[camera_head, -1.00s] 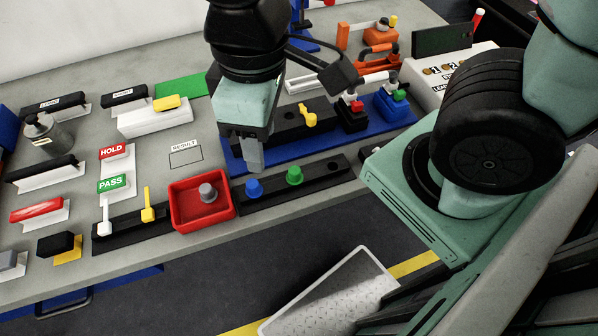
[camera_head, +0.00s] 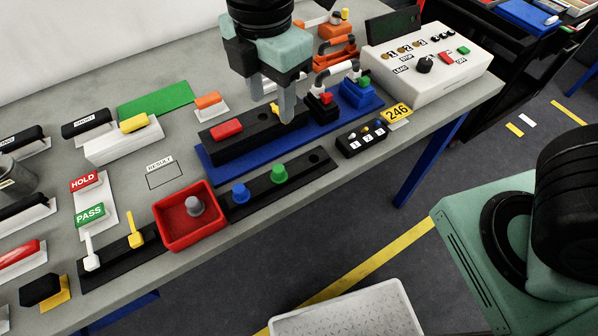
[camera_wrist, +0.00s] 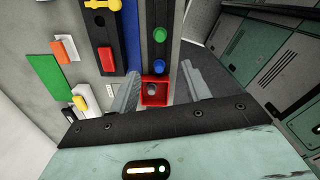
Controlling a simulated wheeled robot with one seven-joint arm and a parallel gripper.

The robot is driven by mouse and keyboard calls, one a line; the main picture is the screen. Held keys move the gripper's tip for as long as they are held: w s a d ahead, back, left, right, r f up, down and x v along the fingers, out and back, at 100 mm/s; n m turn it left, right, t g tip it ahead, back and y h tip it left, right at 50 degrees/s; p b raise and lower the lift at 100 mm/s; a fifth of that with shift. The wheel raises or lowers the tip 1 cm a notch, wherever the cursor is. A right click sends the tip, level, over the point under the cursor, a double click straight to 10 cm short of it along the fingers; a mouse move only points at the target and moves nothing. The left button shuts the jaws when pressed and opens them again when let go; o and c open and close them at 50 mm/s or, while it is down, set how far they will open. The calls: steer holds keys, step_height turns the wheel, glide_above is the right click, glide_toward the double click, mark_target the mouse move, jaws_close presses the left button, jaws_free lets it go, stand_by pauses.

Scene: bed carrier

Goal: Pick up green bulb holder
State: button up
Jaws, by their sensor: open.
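The green bulb holder (camera_head: 279,173) stands upright in a black strip (camera_head: 255,190) on the workbench, to the right of a blue bulb holder (camera_head: 240,193). In the wrist view the green bulb holder (camera_wrist: 160,34) is ahead of the blue one (camera_wrist: 159,63). My gripper (camera_head: 270,110) is open and empty. In the head view it appears above and behind the strip, over a black block with a yellow lever. In the wrist view its fingers (camera_wrist: 160,84) are spread wide, with the bulb holders beyond them.
A red tray (camera_head: 165,238) holding a grey bulb holder (camera_head: 194,206) sits left of the strip. A blue plate (camera_head: 213,175) with black blocks lies behind. A small black switch box (camera_head: 362,142) and a white control box (camera_head: 432,70) stand to the right. The bench's front edge is close.

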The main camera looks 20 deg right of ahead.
steer(key=p, duration=0.1)
glide_above(278, 168)
step_height(278, 168, down, 11)
steer(key=shift+d+f, duration=0.15)
steer(key=shift+f, duration=0.05)
steer(key=shift+f+p, duration=0.8)
steer(key=shift+f, duration=2.2)
steer(key=shift+c, duration=0.2)
jaws_close()
